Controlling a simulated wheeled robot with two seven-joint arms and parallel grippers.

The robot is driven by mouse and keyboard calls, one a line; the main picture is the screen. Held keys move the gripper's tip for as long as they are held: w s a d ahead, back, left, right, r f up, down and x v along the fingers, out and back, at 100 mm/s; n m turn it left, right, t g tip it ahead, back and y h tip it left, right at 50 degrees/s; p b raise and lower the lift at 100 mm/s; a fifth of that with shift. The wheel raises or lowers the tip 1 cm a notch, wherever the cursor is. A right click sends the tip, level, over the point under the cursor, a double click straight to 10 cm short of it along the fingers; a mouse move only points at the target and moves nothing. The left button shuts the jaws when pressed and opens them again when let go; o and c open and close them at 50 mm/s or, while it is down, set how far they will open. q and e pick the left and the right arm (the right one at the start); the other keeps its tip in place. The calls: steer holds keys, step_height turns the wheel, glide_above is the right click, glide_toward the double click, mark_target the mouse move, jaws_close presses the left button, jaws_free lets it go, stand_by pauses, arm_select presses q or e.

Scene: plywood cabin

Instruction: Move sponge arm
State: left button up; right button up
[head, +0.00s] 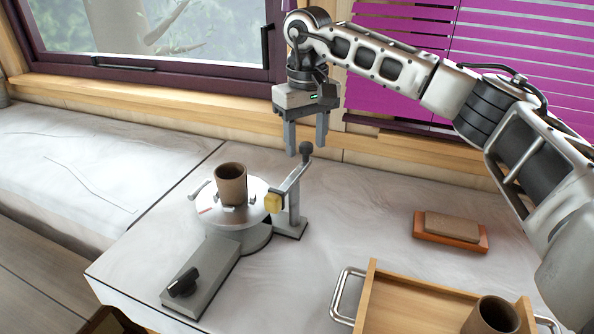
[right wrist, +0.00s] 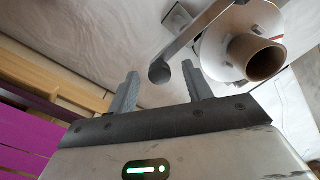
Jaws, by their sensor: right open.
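The sponge arm (head: 292,185) is a grey lever on a post, with a dark ball knob (head: 306,149) at its raised end and a yellow sponge (head: 273,203) at its lower end. The sponge is beside a round metal wheel (head: 256,190) that carries a brown clay cup (head: 231,184). My right gripper (head: 306,150) is open and empty, pointing down above and around the knob's place in the head view. In the right wrist view the knob (right wrist: 160,72) shows beyond the open fingers (right wrist: 162,88); contact is not visible. My left gripper is not in view.
A grey control box with a black knob (head: 183,283) extends from the wheel. A wooden tray (head: 385,297) with metal handles holds a brown cup (head: 490,318) at the front right. A brown block (head: 452,227) lies on an orange base. The window wall stands close behind.

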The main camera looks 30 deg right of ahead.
steer(key=shift+r, duration=2.45)
